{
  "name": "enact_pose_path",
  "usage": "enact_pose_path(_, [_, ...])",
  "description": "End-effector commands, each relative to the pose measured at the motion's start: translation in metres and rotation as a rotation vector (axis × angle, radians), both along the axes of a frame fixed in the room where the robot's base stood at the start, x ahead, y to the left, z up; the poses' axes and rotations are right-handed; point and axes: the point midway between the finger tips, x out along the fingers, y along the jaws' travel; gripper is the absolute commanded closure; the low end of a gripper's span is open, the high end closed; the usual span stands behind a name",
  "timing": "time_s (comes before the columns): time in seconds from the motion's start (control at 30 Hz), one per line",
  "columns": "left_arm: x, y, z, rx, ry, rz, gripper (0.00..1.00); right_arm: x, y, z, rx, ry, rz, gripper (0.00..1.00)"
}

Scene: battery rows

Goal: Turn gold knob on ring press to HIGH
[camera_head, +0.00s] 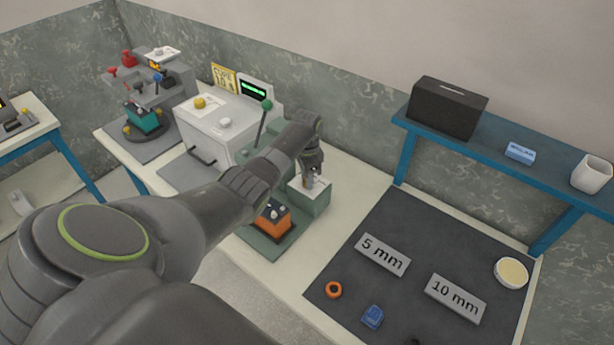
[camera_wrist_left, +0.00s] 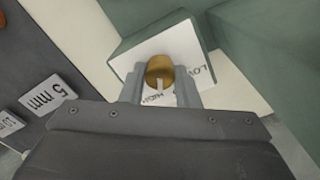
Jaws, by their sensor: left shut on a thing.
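The ring press (camera_head: 262,238) is a green machine with a green-balled lever and an orange block at its front. Its control box (camera_head: 313,203) has a white top plate, which also shows in the left wrist view (camera_wrist_left: 190,50) with printed LOW and HIGH labels. The gold knob (camera_wrist_left: 160,68) sits on that plate. My left gripper (camera_head: 314,181) reaches down over the box and is shut on the knob, one finger on each side. The knob's pale pointer mark faces the HIGH label in the left wrist view. My right gripper is not in view.
A white machine (camera_head: 215,125) with its own gold knob stands left of the press. A dark mat (camera_head: 405,225) to the right holds 5 mm and 10 mm signs, an orange ring (camera_head: 334,289) and a blue piece (camera_head: 373,317). A blue shelf (camera_head: 480,150) stands behind.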

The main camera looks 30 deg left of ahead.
Motion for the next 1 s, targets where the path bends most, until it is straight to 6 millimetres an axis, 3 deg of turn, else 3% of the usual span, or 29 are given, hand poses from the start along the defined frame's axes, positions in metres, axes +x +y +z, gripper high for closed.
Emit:
enact_pose_path(0.3, [0.0018, -0.0006, 0.0018, 0.000, -0.005, -0.110, 0.94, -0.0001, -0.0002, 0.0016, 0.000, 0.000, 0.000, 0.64])
enact_pose_path(0.8, [0.0020, -0.0006, 0.0019, -0.001, -0.006, -0.127, 0.94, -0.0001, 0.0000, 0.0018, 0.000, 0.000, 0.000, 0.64])
enact_pose_path(0.83, [0.0020, -0.0006, 0.0020, -0.001, -0.006, -0.127, 0.70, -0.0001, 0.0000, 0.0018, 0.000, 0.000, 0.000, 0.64])
enact_pose_path(1.0, [0.0014, -0.0004, 0.0014, -0.001, -0.004, -0.126, 0.50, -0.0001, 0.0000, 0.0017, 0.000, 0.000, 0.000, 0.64])
